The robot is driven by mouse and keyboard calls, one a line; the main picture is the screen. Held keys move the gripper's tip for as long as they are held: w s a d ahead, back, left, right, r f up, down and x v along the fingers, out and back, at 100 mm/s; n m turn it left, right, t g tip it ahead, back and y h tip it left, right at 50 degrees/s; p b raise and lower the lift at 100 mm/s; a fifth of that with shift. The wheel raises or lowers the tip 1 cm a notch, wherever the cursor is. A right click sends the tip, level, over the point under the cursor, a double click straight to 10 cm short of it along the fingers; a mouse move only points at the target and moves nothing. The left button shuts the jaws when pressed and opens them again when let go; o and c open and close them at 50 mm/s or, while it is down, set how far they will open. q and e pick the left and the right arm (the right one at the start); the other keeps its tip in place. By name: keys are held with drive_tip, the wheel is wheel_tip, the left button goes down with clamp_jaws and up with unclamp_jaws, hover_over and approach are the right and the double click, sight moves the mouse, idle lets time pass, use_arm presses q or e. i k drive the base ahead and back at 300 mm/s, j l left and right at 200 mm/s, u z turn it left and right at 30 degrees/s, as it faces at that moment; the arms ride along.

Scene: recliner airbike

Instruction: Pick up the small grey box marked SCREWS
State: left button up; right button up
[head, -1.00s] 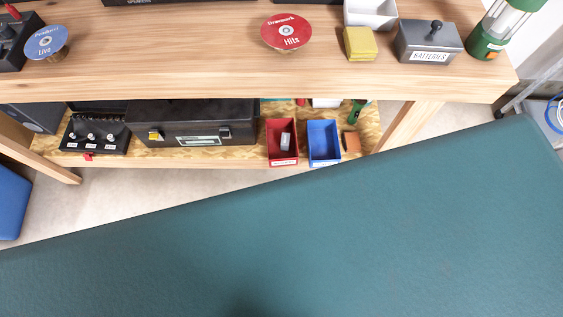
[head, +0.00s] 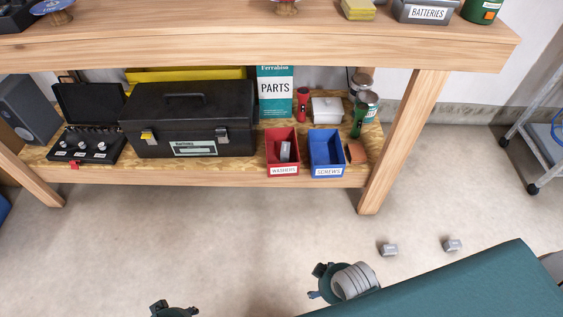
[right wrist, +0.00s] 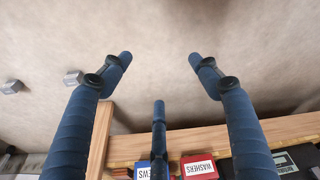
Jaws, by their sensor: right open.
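Two small grey boxes lie on the floor in the head view, one nearer the bench leg (head: 389,249) and one farther right (head: 452,245). A third small grey box (head: 286,151) stands in the red WASHERS bin. Their markings are too small to read. The right wrist view shows two small grey boxes on the floor at left, a nearer one (right wrist: 73,77) and one by the edge (right wrist: 12,87). My right gripper (right wrist: 160,78) is open and empty, with bare floor between its blue fingers. Part of my left gripper (head: 172,311) shows at the bottom edge; its fingers are mostly hidden.
The wooden bench's lower shelf (head: 225,178) holds the red bin (head: 283,169), a blue SCREWS bin (head: 327,171) and a black toolbox (head: 190,120). A bench leg (head: 402,140) stands right of them. The floor between is clear.

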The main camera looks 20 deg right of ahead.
sight(387, 250)
drive_tip(key=z, duration=1.8)
